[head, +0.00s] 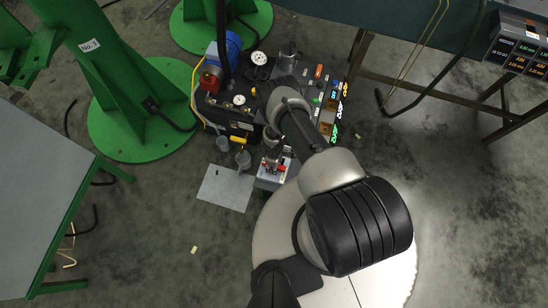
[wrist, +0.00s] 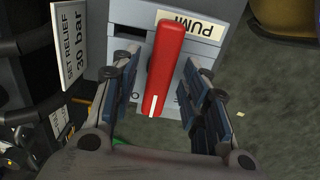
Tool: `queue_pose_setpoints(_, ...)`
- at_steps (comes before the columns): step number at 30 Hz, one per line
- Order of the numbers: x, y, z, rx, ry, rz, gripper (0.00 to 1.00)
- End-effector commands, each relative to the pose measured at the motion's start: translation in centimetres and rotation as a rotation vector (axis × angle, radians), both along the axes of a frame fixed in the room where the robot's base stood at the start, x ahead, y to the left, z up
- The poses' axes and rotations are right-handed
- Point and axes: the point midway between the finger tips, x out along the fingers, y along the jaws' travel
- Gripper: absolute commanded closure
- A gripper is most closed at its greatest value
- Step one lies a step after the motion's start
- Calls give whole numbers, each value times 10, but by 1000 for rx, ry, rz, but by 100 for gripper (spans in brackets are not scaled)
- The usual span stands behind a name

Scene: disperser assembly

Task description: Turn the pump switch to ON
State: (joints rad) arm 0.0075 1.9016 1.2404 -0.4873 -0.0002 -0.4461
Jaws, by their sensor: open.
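The pump switch is a red handle (wrist: 166,68) with a white stripe at its lower end, mounted on a grey box (wrist: 130,16). A cream label reading "PUM…" (wrist: 196,26) is partly covered by the handle's upper end. In the wrist view the handle lies slightly tilted, its striped end toward the bottom. My gripper (wrist: 160,64) is open, with one blue-padded finger on each side of the handle and visible gaps to both. The position markings beside it are mostly hidden by the fingers.
A plate reading "…ET RELIEF 30 bar" (wrist: 69,45) stands close left of the box in the wrist view. The head view shows gauges (head: 259,58), a black machine, a green stand (head: 125,110) and a grey table (head: 45,200). Floor at lower left is mostly free.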

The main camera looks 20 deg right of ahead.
Motion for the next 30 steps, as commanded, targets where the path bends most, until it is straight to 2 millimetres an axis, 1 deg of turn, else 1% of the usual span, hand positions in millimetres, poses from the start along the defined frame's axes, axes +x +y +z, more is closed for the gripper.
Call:
queue_pose_setpoints(7, 0, 0, 0, 0, 0, 14, 58)
queue_pose_setpoints(11, 0, 0, 0, 0, 0, 114, 58)
queue_pose_setpoints(14, 0, 0, 0, 0, 0, 273, 58)
queue_pose_setpoints(30, 0, 0, 0, 0, -1, 1448, 58)
